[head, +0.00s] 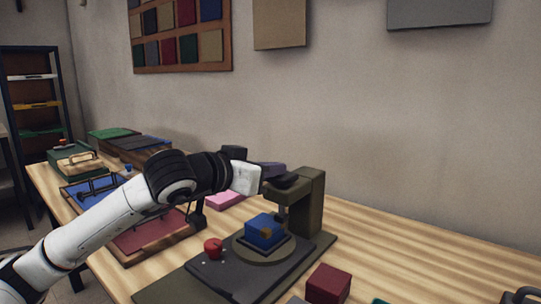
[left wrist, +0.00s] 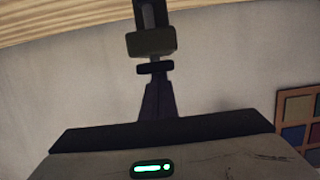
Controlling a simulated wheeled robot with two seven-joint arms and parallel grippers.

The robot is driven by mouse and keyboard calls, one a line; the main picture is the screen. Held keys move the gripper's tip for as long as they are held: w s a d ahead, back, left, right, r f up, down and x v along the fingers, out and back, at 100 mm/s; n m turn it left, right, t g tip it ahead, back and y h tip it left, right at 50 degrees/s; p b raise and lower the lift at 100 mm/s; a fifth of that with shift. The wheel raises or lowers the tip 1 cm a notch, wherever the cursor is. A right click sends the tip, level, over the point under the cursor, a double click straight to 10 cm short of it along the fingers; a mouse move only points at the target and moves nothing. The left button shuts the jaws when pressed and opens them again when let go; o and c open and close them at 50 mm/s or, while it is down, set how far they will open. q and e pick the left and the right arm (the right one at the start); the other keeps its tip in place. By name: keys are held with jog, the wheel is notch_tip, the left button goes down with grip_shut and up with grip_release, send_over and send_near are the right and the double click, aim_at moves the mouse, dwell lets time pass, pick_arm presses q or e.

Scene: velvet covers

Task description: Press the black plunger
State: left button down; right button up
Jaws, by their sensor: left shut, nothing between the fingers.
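The olive press (head: 312,200) stands on a dark base on the wooden table, with its head reaching left over a blue block (head: 264,232). The black plunger (head: 286,181) is at the press head, partly hidden by my gripper. In the left wrist view, which is upside down, the plunger shows as a dark knob (left wrist: 155,67) beside the olive head (left wrist: 150,43). My left gripper (head: 273,168) is shut and empty, its tips right at the plunger. I cannot tell if they touch it. My right gripper is not in view.
A red round piece (head: 213,248) sits on the dark base (head: 190,288). A dark red block (head: 328,284) lies in front of the press. Trays and boxes (head: 140,232) fill the left table. The wall stands close behind. The right table is mostly clear.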

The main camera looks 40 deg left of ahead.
pick_arm(q)
jog(key=s+r+b, duration=0.6)
jog(key=s, duration=0.3)
jog(key=shift+s+a+r, duration=0.2)
jog(key=shift+s+a, duration=0.1)
jog(key=shift+s, duration=0.1)
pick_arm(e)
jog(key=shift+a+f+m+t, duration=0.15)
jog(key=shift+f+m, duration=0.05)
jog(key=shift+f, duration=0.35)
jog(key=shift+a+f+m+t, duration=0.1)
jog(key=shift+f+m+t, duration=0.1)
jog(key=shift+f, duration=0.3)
